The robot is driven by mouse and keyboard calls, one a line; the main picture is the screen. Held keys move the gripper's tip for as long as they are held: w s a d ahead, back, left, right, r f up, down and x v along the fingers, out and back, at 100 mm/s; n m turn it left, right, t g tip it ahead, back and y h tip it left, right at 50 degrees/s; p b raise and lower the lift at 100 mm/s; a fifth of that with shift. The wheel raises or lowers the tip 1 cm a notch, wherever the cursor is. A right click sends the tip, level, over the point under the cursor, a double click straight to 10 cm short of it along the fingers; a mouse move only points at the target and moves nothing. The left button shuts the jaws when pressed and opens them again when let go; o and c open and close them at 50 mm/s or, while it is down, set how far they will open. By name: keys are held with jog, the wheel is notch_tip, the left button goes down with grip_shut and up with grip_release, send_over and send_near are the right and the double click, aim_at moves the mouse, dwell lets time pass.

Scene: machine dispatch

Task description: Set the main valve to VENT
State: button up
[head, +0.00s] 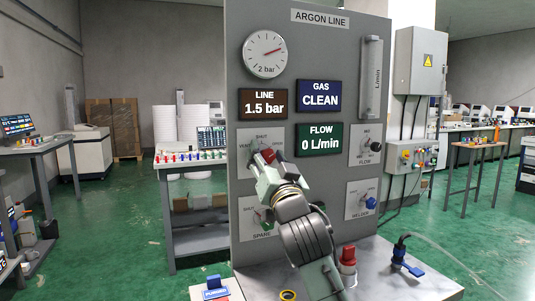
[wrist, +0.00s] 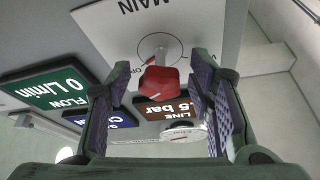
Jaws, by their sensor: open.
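The main valve is a red knob (wrist: 160,82) on a white plate (wrist: 205,25) marked MAIN in the wrist view. In the head view this plate (head: 246,136) is at the panel's upper left, with SHUT above and part of VENT at its left. The red knob (head: 268,155) shows there behind my gripper (head: 262,162). In the wrist view my gripper (wrist: 159,78) is open, with one finger on each side of the red knob. Gaps show between the fingers and the knob. The knob's exact pointing is hard to read.
The ARGON LINE panel (head: 320,60) carries a round gauge (head: 265,54), screens reading LINE 1.5 bar (head: 263,103), GAS CLEAN (head: 319,95) and FLOW 0 L/min (head: 319,140). FLOW (head: 366,145), WELDER (head: 362,200) and SPARE (head: 262,236) plates sit nearby. A red-topped fitting (head: 348,257) stands below.

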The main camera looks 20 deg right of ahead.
jog(key=shift+c, duration=0.4)
grip_shut()
